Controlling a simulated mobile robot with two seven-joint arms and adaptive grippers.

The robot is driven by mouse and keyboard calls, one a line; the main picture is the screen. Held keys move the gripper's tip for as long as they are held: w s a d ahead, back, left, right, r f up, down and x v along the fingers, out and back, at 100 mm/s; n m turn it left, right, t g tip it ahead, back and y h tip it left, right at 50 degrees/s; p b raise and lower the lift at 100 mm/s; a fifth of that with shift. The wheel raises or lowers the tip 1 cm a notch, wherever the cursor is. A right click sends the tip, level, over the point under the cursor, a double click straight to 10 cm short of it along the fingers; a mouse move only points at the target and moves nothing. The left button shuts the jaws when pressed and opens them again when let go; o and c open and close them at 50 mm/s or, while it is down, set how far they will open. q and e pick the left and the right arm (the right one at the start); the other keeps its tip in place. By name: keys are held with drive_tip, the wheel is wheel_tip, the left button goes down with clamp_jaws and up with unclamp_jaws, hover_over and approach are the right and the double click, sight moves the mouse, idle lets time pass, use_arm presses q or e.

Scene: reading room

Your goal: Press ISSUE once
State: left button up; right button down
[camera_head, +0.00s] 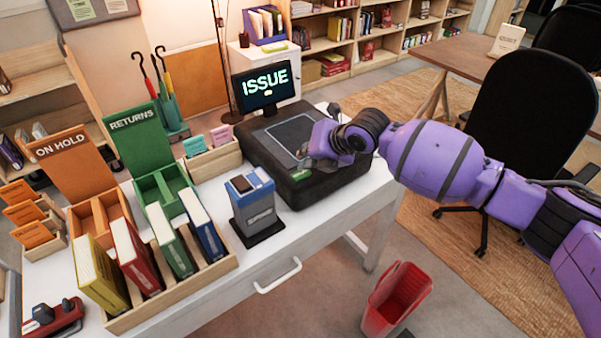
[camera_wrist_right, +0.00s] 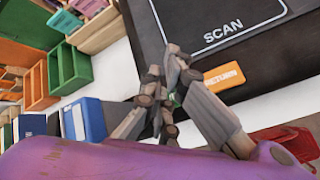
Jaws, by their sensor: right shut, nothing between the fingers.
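The black desk console (camera_head: 262,153) stands on the white desk, with a screen (camera_head: 264,88) behind it reading ISSUE. In the right wrist view its top shows an outlined SCAN area (camera_wrist_right: 215,22) and an orange RETURN button (camera_wrist_right: 223,77). A small green patch (camera_wrist_right: 173,99) shows between and behind my fingers; no lettering on it is visible, so I cannot tell surely that it is the ISSUE button. My right gripper (camera_head: 308,153) is shut and empty over the console's near side, left of the RETURN button in the wrist view (camera_wrist_right: 178,52). Contact cannot be told. My left gripper is out of view.
A blue-grey card device (camera_head: 254,208) stands left of the console. A wooden rack of upright books (camera_head: 172,285), a green RETURNS holder (camera_head: 136,135) and an orange ON HOLD holder (camera_head: 72,165) fill the desk's left. A red bin (camera_head: 397,297) stands on the floor.

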drive_tip(key=shift+r, duration=0.1)
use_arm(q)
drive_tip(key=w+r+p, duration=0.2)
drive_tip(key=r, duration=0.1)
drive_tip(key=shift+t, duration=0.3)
use_arm(e)
wheel_tip(320, 180, up, 5)
drive_tip(key=shift+f, duration=0.1)
idle(0.4)
